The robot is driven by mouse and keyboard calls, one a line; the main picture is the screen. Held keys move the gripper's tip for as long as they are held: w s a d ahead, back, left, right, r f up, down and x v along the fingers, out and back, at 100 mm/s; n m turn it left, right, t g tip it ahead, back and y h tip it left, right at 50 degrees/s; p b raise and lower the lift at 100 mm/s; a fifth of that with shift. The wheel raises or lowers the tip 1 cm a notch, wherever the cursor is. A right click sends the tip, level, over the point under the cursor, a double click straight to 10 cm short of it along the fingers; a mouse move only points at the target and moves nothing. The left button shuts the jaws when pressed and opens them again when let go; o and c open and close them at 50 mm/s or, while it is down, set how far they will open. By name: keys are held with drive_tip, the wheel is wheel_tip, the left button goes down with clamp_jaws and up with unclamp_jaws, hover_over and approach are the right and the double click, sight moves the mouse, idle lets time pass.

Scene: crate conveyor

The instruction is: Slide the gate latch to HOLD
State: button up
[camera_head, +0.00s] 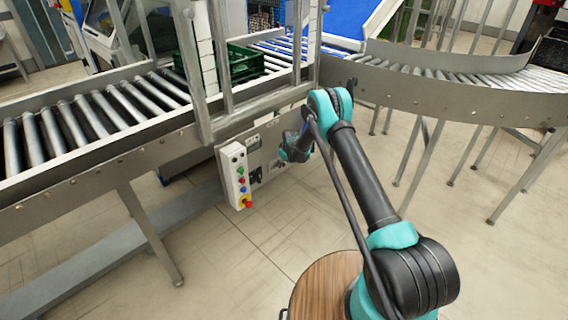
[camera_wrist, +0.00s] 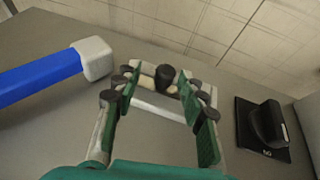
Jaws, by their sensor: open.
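In the wrist view, my gripper (camera_wrist: 160,108) is open, its two green-padded fingers apart above a grey metal surface. A dark round knob (camera_wrist: 166,74) shows between and just beyond the fingers, with pale pieces beside it and a pale bar below. I cannot tell for sure that this is the gate latch, or whether the fingers touch it. No HOLD marking is readable. In the head view, my gripper (camera_head: 294,148) is small and partly hidden by my arm, close to the grey panel (camera_head: 254,143) under the conveyor.
A blue bar with a white end (camera_wrist: 92,60) lies left of the fingers. A black block (camera_wrist: 268,128) with small white lettering is at right. The head view shows a button box (camera_head: 237,175), the roller conveyor (camera_head: 62,172), a green crate (camera_head: 243,62) and open floor below.

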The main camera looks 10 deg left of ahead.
drive_tip(key=shift+r, duration=0.1)
drive_tip(key=v, duration=1.2)
drive_tip(key=s+d+r+m+h, duration=0.1)
drive_tip(key=s+d+r+m, duration=0.4)
drive_tip(key=s+d+r, duration=1.4)
drive_tip(key=s+d+m, duration=0.3)
drive_tip(key=s+d, duration=0.3)
drive_tip(key=s, duration=0.8)
drive_tip(key=s+d+m+h, duration=0.1)
drive_tip(key=s+d, duration=0.5)
drive_tip(key=s, duration=0.8)
drive_tip(key=shift+s+d+r+m, duration=0.25)
drive_tip(key=shift+d+r+m, duration=0.1)
drive_tip(key=shift+m, duration=0.55)
drive_tip(key=shift+c, duration=0.5)
